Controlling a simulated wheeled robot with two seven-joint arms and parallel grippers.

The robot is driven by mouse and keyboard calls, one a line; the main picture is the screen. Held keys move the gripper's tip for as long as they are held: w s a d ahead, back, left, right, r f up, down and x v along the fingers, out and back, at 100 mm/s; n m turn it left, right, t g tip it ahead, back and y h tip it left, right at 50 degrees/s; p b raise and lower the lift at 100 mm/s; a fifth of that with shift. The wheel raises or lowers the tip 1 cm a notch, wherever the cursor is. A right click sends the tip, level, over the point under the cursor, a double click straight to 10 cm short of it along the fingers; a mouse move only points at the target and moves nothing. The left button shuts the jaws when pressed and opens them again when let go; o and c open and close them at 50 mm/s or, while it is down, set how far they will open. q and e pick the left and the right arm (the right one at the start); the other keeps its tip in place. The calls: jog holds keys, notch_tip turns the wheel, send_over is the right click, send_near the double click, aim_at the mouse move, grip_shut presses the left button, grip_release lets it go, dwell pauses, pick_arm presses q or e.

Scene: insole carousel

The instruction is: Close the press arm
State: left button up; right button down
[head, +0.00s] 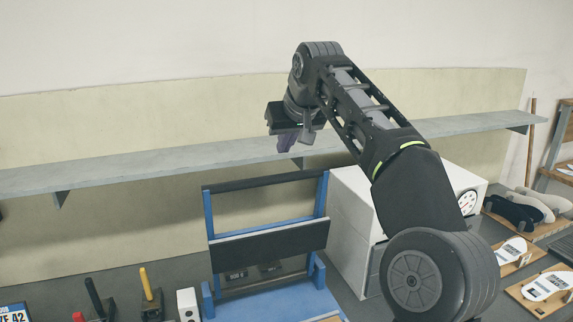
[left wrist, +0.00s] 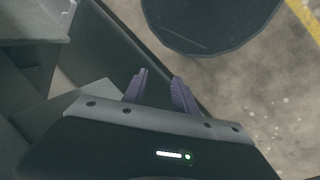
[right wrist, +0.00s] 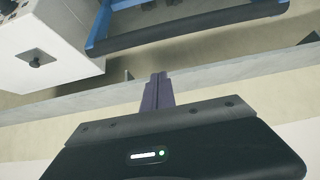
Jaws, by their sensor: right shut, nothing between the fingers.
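The press (head: 290,303) has a blue base on the bench. Its press arm stands raised, with blue side bars (head: 209,215) and a black crossbar (head: 262,181) at the top. A dark panel (head: 272,242) spans the frame lower down. My right gripper (head: 287,142) is shut and empty, above the crossbar and apart from it. In the right wrist view its fingertips (right wrist: 158,76) are together, with the black crossbar (right wrist: 190,27) beyond them. My left gripper (left wrist: 158,84) is open and empty in the left wrist view, and is not seen in the head view.
A grey wall shelf (head: 150,167) runs behind the press, close to my right gripper. A white box with a dial (head: 355,210) stands right of the press. Levers (head: 150,290) stand at left. Insoles on wooden boards (head: 546,287) lie at right.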

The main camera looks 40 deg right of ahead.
jog(key=f, duration=0.2)
jog(key=s+f, duration=0.1)
jog(key=f, duration=0.1)
jog(key=shift+a, duration=0.2)
jog(key=shift+f, duration=0.25)
jog(key=shift+s, duration=0.1)
